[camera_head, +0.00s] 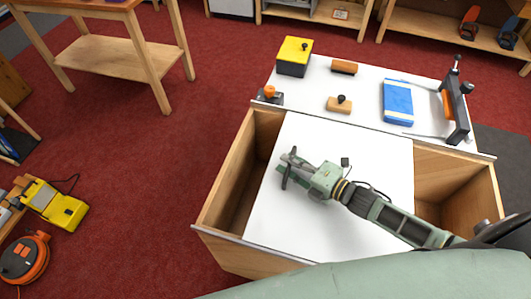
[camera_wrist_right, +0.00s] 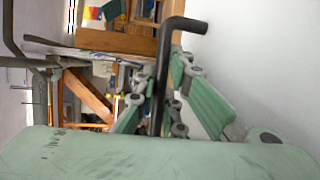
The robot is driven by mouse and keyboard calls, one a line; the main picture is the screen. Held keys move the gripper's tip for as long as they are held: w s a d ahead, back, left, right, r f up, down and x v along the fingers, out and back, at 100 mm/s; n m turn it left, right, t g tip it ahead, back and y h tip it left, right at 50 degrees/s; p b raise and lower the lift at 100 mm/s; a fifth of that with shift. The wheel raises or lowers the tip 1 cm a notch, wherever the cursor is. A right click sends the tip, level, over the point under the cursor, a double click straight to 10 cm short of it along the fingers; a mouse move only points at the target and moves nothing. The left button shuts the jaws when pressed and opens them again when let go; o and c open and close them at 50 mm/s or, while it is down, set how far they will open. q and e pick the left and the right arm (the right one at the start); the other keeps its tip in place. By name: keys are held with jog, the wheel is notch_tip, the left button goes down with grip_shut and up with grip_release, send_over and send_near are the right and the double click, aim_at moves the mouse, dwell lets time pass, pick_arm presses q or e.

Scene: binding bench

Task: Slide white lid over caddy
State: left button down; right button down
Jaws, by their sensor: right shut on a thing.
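The white lid (camera_head: 345,148) is a large flat panel lying over the middle of the wooden caddy (camera_head: 222,185). The caddy's inside shows in a narrow gap at the lid's left and a wider gap at its right (camera_head: 460,180). My right gripper (camera_head: 288,168) is over the lid's left part, shut on a dark bar handle. In the right wrist view the black bent handle (camera_wrist_right: 185,24) runs between the fingers of the right gripper (camera_wrist_right: 168,85), beside the white lid surface (camera_wrist_right: 255,70). The handle's base is hidden. My left gripper is not in view.
Behind the caddy, a white top (camera_head: 362,115) holds a yellow-lidded box (camera_head: 294,57), a blue pack (camera_head: 397,102), a wooden block with a black knob (camera_head: 339,105) and a dark clamp-like tool (camera_head: 455,110). A wooden table (camera_head: 115,60) stands far left. Red floor is clear between.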

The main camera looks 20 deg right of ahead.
aim_at(379, 193)
jog(key=s+d, duration=0.5)
jog(key=d, duration=0.2)
jog(key=s+d, duration=0.5)
jog(key=d, duration=0.3)
jog(key=s+d, duration=0.5)
jog(key=d, duration=0.3)
jog(key=shift+s, duration=0.2)
jog(key=c, duration=1.8)
grip_release()
jog(key=v, duration=1.2)
